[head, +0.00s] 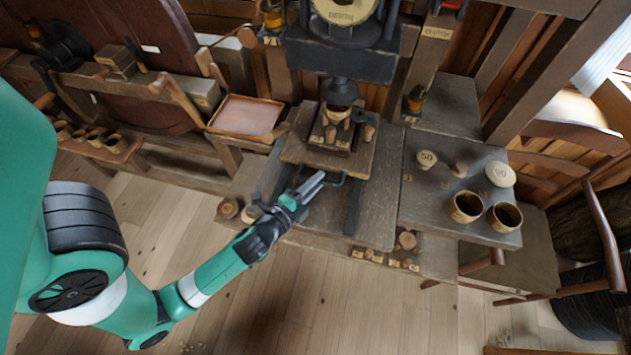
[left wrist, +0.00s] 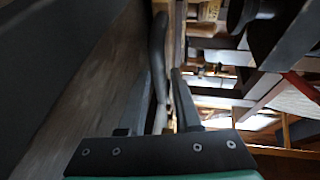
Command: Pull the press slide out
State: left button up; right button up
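The press slide (head: 297,152) is a brown wooden board under the dark press head, carrying a small tray with wooden pegs. A dark bar handle (head: 340,181) runs along its front edge. My left gripper (head: 320,181) is at the left part of this handle, with its two fingers slightly apart. In the left wrist view my left gripper (left wrist: 170,82) also has a gap between its fingers. A dark curved bar (left wrist: 159,45), which looks like the handle, reaches toward that gap. I cannot tell whether a finger touches it. My right gripper is not in view.
Dark rails (head: 354,207) run forward from the slide over the bench, with clear bench top between them. Wooden spools (head: 407,240) stand along the bench's front edge. Cups (head: 466,207) and numbered discs sit on the right table. An empty tray (head: 246,115) is at the left.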

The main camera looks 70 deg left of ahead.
pick_arm(q)
grip_shut()
dwell(1.3)
